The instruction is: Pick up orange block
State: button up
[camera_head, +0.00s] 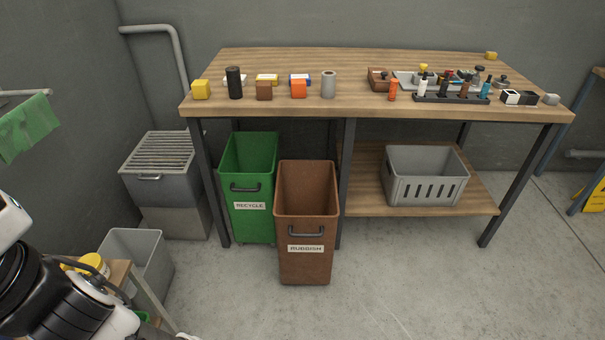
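The orange block (298,89) is a small cube near the front edge of the wooden workbench (290,62), left of its middle. A brown block (264,91) stands to its left and a grey cylinder (328,85) to its right, both apart from it. A blue and white box (300,78) lies just behind it. Part of my black and white arm shows at the lower left, well away from the bench. My gripper cannot be made out in this view.
A yellow block (201,89) and a black cylinder (235,83) stand farther left on the bench. An orange cylinder (393,90) and a dark rack (450,98) are to the right. Green (247,215) and brown (305,265) bins stand below. Floor at front right is clear.

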aim_at(297, 86)
jog(key=i+l+u, duration=0.1)
jog(key=i+l, duration=0.2)
jog(key=i+l+u, duration=0.1)
jog(key=i+l, duration=0.2)
jog(key=i+l+u, duration=0.1)
jog(key=i+l, duration=0.5)
jog(key=l, duration=0.15)
jog(key=i+l+u, duration=0.15)
jog(key=l, duration=0.25)
jog(key=i+l+u, duration=0.1)
jog(key=i+l, duration=0.25)
jog(key=i+l+u, duration=0.1)
jog(key=i+l, duration=0.15)
jog(key=l, duration=0.25)
